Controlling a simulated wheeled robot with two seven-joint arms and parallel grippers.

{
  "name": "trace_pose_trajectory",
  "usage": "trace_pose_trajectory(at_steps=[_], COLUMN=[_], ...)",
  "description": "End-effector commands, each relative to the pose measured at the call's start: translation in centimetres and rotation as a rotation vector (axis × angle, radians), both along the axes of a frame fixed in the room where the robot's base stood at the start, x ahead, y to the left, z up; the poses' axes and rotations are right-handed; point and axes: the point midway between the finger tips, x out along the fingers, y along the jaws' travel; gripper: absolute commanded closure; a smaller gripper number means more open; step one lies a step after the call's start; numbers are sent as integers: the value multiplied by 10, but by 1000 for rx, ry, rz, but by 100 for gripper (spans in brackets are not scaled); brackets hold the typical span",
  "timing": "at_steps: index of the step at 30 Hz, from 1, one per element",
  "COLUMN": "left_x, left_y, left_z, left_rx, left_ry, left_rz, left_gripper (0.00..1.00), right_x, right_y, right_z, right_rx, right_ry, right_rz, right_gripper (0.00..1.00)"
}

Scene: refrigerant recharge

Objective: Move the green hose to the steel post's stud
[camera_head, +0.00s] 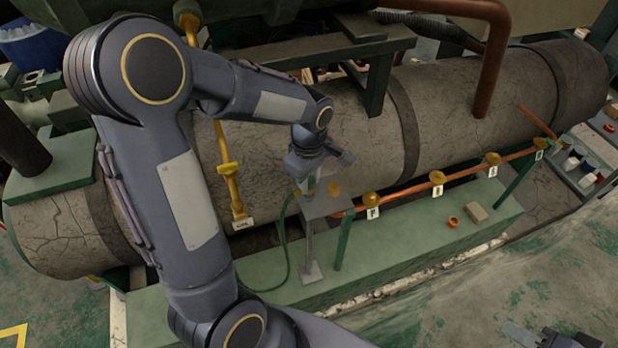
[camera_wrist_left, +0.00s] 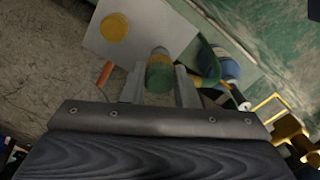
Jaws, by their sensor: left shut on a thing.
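My left gripper (camera_head: 310,183) is shut on the end of the green hose (camera_head: 287,245), just above the top plate of the steel post (camera_head: 308,250). In the left wrist view, the hose's green end fitting (camera_wrist_left: 160,76) sits between the two fingers of the left gripper (camera_wrist_left: 160,88). The post's pale plate (camera_wrist_left: 150,22) lies beyond it, with a yellow cap (camera_wrist_left: 115,27) to one side. The hose hangs in a curve left of the post. The stud is not clear, and I cannot tell whether the fitting touches it. My right gripper (camera_head: 553,338) is partly visible at the bottom right.
An orange pipe (camera_head: 405,193) with several yellow valves and white tags runs right of the post. A large cracked grey tank (camera_head: 465,95) lies behind. An orange ring (camera_head: 453,222) and a tan block (camera_head: 476,212) rest on the green beam (camera_head: 400,250).

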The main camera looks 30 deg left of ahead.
Motion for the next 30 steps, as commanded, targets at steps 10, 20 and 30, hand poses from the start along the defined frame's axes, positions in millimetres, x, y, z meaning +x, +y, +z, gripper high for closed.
trace_pose_trajectory(at_steps=[10,20,30], left_x=[0,0,0], left_y=[0,0,0], left_z=[-6,-11,-16], left_rx=[0,0,0], left_ry=[0,1,1], left_rz=[0,0,0], left_gripper=[95,95,95], right_x=[0,0,0], right_y=[0,0,0], right_z=[-5,-9,-14], right_rx=[0,0,0], right_ry=[0,0,0], right_rz=[0,0,0], right_gripper=[64,64,64])
